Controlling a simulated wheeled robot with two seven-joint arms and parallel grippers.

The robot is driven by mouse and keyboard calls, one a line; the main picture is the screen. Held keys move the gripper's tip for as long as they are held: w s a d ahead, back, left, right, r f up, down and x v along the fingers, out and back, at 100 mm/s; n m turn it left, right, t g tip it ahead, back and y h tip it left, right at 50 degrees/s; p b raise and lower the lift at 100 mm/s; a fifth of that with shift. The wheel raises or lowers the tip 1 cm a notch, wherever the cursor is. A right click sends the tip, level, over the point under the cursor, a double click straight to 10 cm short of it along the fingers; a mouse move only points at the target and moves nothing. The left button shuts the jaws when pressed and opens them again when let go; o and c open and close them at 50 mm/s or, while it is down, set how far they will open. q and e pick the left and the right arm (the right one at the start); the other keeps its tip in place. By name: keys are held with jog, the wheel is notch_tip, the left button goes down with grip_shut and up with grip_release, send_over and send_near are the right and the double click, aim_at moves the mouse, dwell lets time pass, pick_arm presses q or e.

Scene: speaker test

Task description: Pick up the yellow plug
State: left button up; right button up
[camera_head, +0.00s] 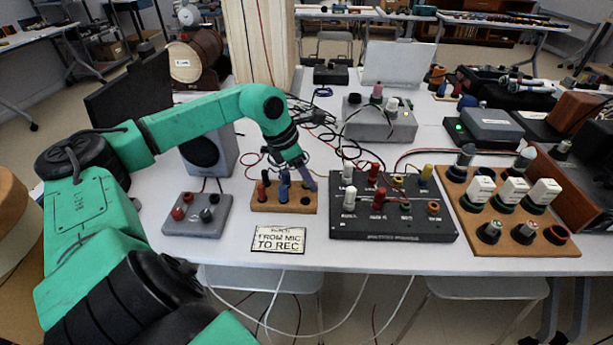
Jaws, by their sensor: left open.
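Several red and white plugs stand in the same box. My left gripper (295,178) is open and points down over a small wooden block (262,206) left of the black box, well to the left of the yellow plug. Red and blue plugs stand in that block, close to the fingers. I cannot tell whether the fingers touch them. My right gripper is not in view.
A grey box (197,226) and a speaker (212,152) stand on the left. A wooden board with several knobs (508,238) is right of the black box. A grey device (379,127) and tangled cables lie behind. A paper sign (279,239) lies in front.

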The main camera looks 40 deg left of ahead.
pick_arm(q)
grip_shut()
jog(key=shift+r, duration=0.1)
notch_tip(320, 180, up, 20)
jog(key=p, duration=0.8)
notch_tip(320, 180, up, 4)
jog(key=p, duration=0.4)
jog(key=shift+p, duration=0.3)
